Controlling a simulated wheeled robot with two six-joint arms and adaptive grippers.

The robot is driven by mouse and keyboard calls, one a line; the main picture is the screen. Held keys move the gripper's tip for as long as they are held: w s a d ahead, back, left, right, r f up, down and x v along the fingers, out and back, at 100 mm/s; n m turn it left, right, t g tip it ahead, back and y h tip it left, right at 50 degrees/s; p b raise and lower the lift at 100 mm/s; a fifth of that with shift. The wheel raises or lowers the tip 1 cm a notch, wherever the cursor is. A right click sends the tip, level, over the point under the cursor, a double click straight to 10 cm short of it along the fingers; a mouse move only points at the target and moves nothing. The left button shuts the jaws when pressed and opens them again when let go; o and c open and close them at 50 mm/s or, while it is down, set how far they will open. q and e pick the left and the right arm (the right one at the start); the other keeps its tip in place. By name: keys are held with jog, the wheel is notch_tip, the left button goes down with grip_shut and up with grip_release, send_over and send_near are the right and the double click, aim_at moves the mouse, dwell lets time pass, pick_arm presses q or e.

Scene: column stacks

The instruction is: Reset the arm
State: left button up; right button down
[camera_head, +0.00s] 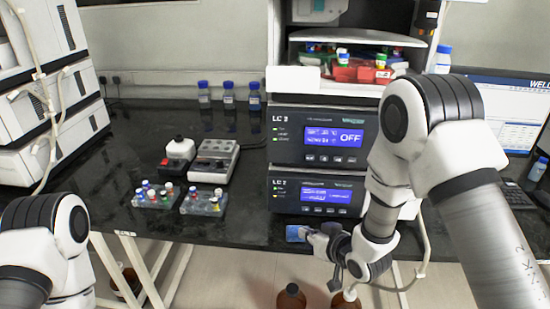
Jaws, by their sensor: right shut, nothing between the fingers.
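My right arm (470,200) comes in from the right and bends down at its white joint. My right gripper (312,238) is shut and empty, near the front edge of the black bench, below the stacked LC 2 units (318,195). A small blue item (297,233) shows right by the fingertips; I cannot tell what it is. My left arm (45,250) shows only at the bottom left corner, and its gripper is out of view.
Two racks of capped vials (157,196) (203,203), a small mixer (178,158) and a grey block device (214,160) stand on the bench (120,140). Blue-capped bottles (229,95) stand behind. A monitor (510,110) is at right. Brown bottles (291,299) stand below the bench.

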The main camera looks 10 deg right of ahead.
jog(key=s+d+f+m+g+h+p, duration=0.1)
jog(key=s+f+g+p, duration=0.15)
jog(key=s+f, duration=0.6)
jog(key=s+d+f+g+h, duration=0.1)
jog(key=s+d+f+g, duration=0.2)
jog(key=s, duration=0.9)
jog(key=s+d+f+m+g+h, duration=0.1)
jog(key=s+f+g, duration=0.5)
jog(key=s, duration=0.6)
jog(key=shift+s+d+h+p, duration=0.35)
jog(key=shift+d+h, duration=0.45)
jog(key=shift+d, duration=0.45)
jog(key=shift+w+f, duration=0.1)
